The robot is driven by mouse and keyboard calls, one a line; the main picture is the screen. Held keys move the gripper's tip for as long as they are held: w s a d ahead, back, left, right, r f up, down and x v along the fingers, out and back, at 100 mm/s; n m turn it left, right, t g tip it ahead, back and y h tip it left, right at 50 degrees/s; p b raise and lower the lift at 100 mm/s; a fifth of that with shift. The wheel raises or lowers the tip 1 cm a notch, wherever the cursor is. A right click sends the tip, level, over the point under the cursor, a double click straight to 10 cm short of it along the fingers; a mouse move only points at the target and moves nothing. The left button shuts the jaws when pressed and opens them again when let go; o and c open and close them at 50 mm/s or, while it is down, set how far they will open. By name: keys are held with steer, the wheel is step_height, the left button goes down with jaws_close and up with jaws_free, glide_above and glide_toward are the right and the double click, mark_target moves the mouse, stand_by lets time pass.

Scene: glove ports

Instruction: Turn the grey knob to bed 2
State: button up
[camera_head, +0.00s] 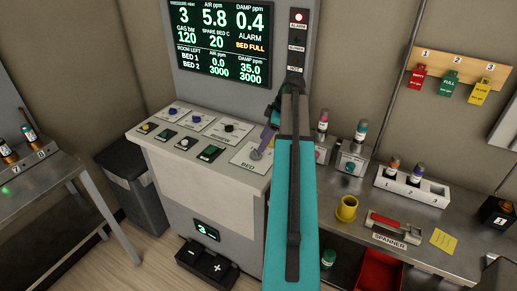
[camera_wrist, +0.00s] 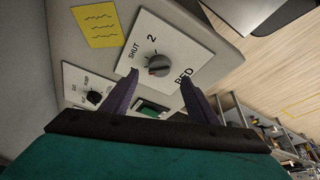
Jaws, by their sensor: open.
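The grey knob (camera_wrist: 159,65) sits on a white plate (camera_wrist: 190,48) marked SHUT, 2 and BED in the wrist view. I cannot clearly tell which label its pointer faces. In the head view the knob (camera_head: 256,154) is at the right end of the console top, beside a purple finger of my gripper (camera_head: 268,140). In the wrist view my gripper (camera_wrist: 159,77) is open, with one purple fingertip on each side of the knob's near side. The fingers are not closed on it; whether they touch it is unclear. My arm hides part of the console's right edge.
Other knobs and switches (camera_head: 229,127) stand on the console left of the plate. The screen (camera_head: 222,40) above reads BED FULL, with BED 1 and BED 2 rows. A bench with a yellow cup (camera_head: 347,208) and a spanner holder (camera_head: 394,225) is at the right.

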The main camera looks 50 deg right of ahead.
mark_target(257, 152)
steer(key=shift+p+x, duration=0.85)
steer(key=shift+x, duration=2.1)
